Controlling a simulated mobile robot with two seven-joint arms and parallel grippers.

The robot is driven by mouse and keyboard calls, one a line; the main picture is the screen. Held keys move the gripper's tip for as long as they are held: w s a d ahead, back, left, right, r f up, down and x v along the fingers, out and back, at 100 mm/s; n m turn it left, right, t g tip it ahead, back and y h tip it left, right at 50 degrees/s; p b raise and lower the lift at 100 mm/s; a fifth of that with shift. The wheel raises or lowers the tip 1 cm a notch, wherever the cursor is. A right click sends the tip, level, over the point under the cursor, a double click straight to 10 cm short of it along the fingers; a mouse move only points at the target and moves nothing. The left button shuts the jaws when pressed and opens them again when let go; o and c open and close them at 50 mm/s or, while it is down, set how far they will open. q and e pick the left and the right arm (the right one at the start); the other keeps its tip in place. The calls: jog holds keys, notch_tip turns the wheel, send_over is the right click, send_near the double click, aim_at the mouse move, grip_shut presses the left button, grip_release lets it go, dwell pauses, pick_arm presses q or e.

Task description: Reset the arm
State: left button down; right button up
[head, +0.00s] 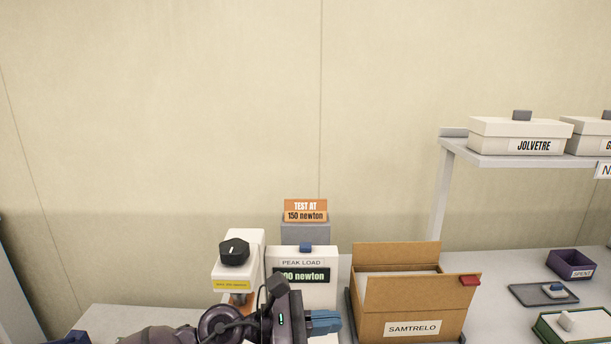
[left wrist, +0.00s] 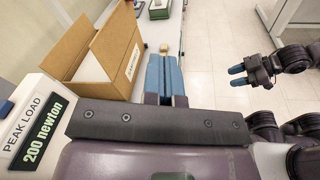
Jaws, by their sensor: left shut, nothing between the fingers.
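My left gripper (head: 326,322) is at the bottom of the head view, its blue fingers pointing right. It is in front of the peak load tester (head: 302,258) and left of the open cardboard box (head: 410,310). In the left wrist view its fingers (left wrist: 165,72) are together with nothing between them, over the table's edge beside the box. My right gripper (left wrist: 238,75) shows only in the left wrist view, over the floor at the right.
The tester's display (left wrist: 42,135) reads 200 newton. A white device with a black knob (head: 234,252) stands left of the tester. A purple bin (head: 571,265), a grey tray (head: 530,296) and a green-edged box (head: 560,334) lie right. A shelf (head: 480,157) holds white boxes.

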pick_arm(q)
jog(key=s+a+f+n+t+y, duration=0.1)
jog(key=a+f+n+t+y, duration=0.45)
jog(key=n, duration=1.15)
jog(key=a+f+n+t+y, duration=0.2)
jog(key=a+f+n+t, duration=0.6)
jog(key=n, duration=0.9)
jog(key=s+a+f+n+g+y, duration=0.5)
jog(key=s+a+f+n+y, duration=0.4)
jog(key=s+a+f+n, duration=0.7)
jog(key=s+a+n, duration=0.1)
jog(key=s+n, duration=0.1)
jog(key=n, duration=0.3)
jog(key=shift+a+f+y, duration=0.25)
jog(key=shift+a+y, duration=0.1)
